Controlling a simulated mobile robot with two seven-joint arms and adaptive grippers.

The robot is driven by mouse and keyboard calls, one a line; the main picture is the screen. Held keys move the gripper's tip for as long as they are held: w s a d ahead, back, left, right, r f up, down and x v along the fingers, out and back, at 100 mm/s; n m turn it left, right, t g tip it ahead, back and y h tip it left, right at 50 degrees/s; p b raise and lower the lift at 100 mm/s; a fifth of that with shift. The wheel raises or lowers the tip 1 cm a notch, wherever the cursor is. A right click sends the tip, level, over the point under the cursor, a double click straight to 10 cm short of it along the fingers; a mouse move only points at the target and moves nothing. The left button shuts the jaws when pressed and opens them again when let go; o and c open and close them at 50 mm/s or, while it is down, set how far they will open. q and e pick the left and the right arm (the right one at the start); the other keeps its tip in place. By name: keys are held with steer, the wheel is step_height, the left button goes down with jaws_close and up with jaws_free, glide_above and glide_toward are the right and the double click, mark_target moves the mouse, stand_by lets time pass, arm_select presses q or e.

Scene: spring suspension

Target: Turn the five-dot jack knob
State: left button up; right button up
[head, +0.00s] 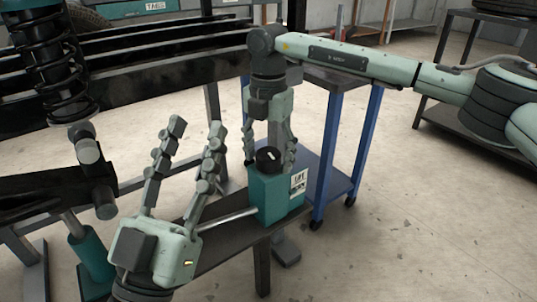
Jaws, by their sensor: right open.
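A teal jack box (275,197) with a white label reading "LIFT" stands on a dark bench. A black knob (268,158) with a light mark sits on its top; I cannot make out five dots. My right gripper (270,158) points down over the box. Its fingers are open, one on each side of the knob; I cannot tell whether they touch it. My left gripper (197,124) is in front and to the left, fingers pointing up and spread apart, with nothing between them.
A metal rod (228,217) runs from the box to the left, behind my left gripper. A black coil spring (45,55) and a teal cylinder (92,255) are at the left. A blue-legged cart (328,150) stands behind the box.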

mark_target(268, 153)
steer(key=shift+r, duration=0.1)
step_height(268, 153, up, 12)
stand_by(0.5)
